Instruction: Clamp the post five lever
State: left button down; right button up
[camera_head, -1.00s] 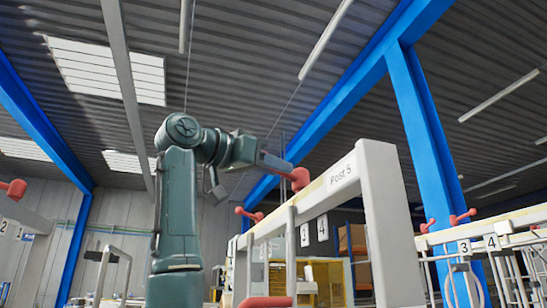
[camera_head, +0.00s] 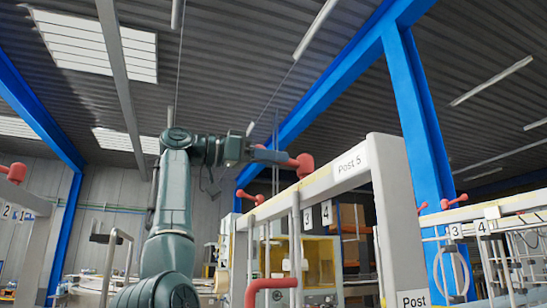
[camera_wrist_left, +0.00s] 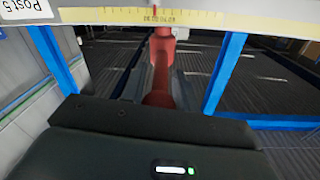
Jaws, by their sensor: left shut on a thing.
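The post five frame (camera_head: 393,210) is a white gantry with a "Post 5" label, right of centre in the head view. A red lever (camera_head: 303,167) sits at its top bar. My left gripper (camera_head: 286,160) reaches it from the left and is shut on it. In the left wrist view the lever (camera_wrist_left: 161,85) runs up between the fingers to just under the yellow scale (camera_wrist_left: 120,17) on the top bar. The lever's far end is hard to make out. My right gripper is not in view.
A neighbouring rail with red levers (camera_head: 455,201) stands to the right. A white frame (camera_head: 40,235) stands at the left edge.

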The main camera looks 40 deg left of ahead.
pick_arm(q)
jog(key=shift+r, duration=0.1)
jog(key=c, duration=1.4)
grip_release()
jog(key=shift+o, duration=0.2)
jog(key=shift+s+a, duration=0.1)
jog(key=shift+s, duration=0.05)
jog(key=v, duration=1.3)
